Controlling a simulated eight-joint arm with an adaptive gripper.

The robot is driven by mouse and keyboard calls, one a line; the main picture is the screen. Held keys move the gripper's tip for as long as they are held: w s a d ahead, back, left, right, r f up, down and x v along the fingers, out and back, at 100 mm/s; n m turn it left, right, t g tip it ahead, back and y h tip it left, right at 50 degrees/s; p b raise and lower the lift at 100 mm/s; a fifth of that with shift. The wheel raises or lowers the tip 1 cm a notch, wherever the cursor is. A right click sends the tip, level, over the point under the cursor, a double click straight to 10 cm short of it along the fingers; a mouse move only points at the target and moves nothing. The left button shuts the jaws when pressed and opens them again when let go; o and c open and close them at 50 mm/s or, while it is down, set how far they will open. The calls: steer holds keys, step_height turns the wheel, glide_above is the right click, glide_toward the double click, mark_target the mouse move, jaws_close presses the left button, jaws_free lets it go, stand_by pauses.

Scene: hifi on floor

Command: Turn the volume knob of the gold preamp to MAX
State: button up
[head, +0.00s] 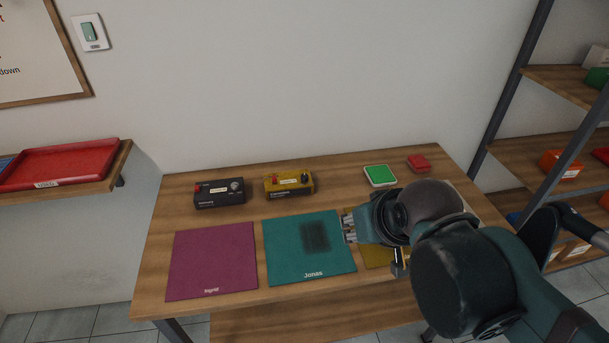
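The gold preamp (289,190) sits toward the back of the wooden table, left of my gripper. It is a small boxy unit with a red part at its left, a pale label in the middle and a dark round volume knob (305,178) at its right. The knob's pointer and the MAX mark are too small to read. My gripper (346,229) is in front and to the right of the preamp, over the right edge of the teal mat, apart from the preamp. Its fingers point left; their gap is unclear. I see nothing held.
A black unit (220,194) with a silver knob stands left of the preamp. A purple mat (212,260), a teal mat (285,255) and a mostly hidden yellow mat (375,252) lie in front. A green-topped block (379,174) and red block (419,162) lie back right.

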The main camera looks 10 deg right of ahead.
steer(key=w+a+r+n+g+p, duration=0.1)
steer(key=w+r+n, duration=0.1)
steer(key=w, duration=0.3)
steer(key=w+r+n+g+p, duration=0.1)
steer(key=w+r+p, duration=0.1)
steer(key=w+r, duration=0.15)
steer(key=n+g+p, duration=0.5)
steer(key=n+p, duration=0.2)
steer(key=n, duration=0.3)
glide_above(304, 175)
steer(key=shift+s+f, duration=0.1)
steer(key=shift+f, duration=5.6)
steer(key=shift+f, duration=0.1)
steer(key=shift+f, duration=3.8)
